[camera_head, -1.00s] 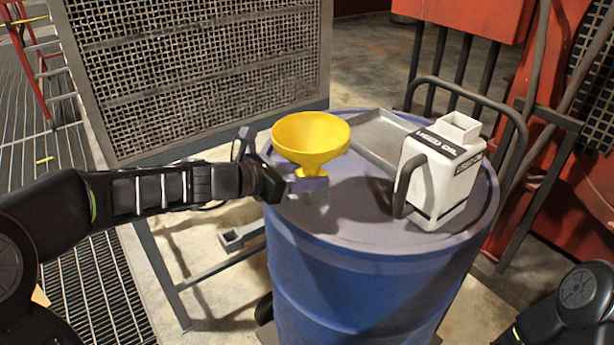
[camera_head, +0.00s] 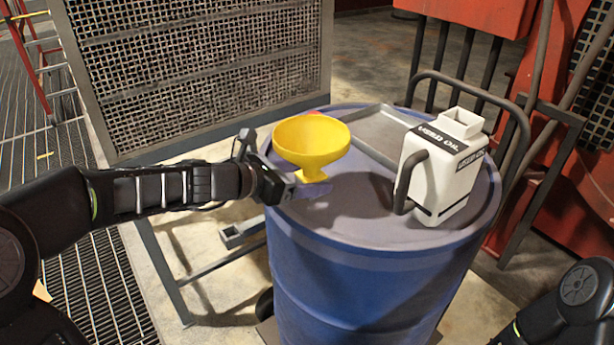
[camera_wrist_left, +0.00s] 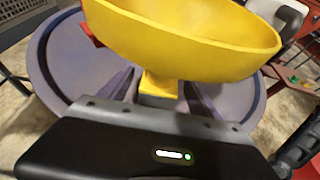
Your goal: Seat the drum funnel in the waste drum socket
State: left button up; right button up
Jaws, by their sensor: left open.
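The yellow drum funnel (camera_head: 311,142) stands upright, wide mouth up, over the near-left part of the blue waste drum's lid (camera_head: 365,205). In the left wrist view the funnel (camera_wrist_left: 180,40) fills the upper middle, and its narrow yellow stem meets a small grey piece below. I cannot tell how deep the stem sits; the socket is mostly hidden. My left gripper (camera_head: 310,190) is low at the funnel's stem, just above the lid. Its fingers (camera_wrist_left: 160,95) are open, one on each side of the stem. My right gripper is out of view.
A white used-oil jug (camera_head: 447,170) stands on the right of the lid. A shallow grey tray (camera_head: 372,133) lies behind the funnel. A mesh panel (camera_head: 200,70) stands behind left, and a dark rail (camera_head: 515,110) curves behind the jug.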

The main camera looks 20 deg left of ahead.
pick_arm(q)
jog(key=v, duration=0.7)
jog(key=shift+s+a+f, duration=0.15)
jog(key=shift+s+a, duration=0.05)
dwell(0.7)
